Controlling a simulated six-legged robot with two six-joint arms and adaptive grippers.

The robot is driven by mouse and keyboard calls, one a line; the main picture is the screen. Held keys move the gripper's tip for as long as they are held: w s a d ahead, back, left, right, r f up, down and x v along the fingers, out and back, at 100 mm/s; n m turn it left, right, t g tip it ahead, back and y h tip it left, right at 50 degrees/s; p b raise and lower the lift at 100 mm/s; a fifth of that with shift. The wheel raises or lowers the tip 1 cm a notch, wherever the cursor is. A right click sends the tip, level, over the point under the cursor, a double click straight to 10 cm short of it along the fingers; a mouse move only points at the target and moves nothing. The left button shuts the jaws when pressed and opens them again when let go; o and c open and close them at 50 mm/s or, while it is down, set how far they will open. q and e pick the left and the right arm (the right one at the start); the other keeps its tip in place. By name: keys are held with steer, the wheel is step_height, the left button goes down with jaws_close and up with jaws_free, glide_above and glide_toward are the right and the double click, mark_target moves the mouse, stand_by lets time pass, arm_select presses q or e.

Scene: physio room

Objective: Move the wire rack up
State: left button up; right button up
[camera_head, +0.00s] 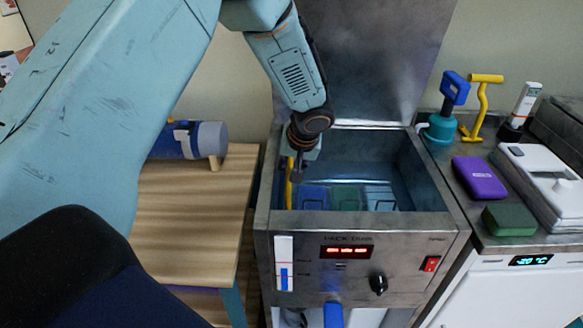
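My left arm comes in from the left and reaches down over the open steel tank (431,175). My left gripper (299,168) points down at the tank's left inner side. Its fingers are small and dark here, and I cannot tell whether they are open or shut. A yellow upright piece (289,186), which may be a handle of the wire rack, stands right beside the fingers; I cannot tell if they touch. Blue, green and light blue packs (346,197) stand low in the tank. The rack's wires are not clearly visible. My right gripper is not in view.
The tank's steel lid (375,60) stands open behind. A wooden table (185,210) with a blue roll (200,140) is at left. On the right counter are a purple pack (479,178), a green block (509,219), a teal-and-blue tool (441,125) and a yellow tool (482,105).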

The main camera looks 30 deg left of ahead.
arm_select(q)
steer(key=shift+s+d+r, duration=0.2)
steer(key=shift+s+r, duration=0.1)
steer(key=shift+r, duration=0.05)
steer(key=shift+w+a+f, duration=0.25)
steer(key=shift+a+f, duration=0.1)
steer(key=shift+a, duration=0.05)
steer(key=shift+c, duration=1.1)
steer(key=shift+w+f, duration=0.1)
steer(key=shift+f, duration=0.05)
steer(key=shift+c, duration=0.8)
jaws_close()
steer(key=shift+d+r, duration=0.1)
steer(key=shift+r, duration=0.1)
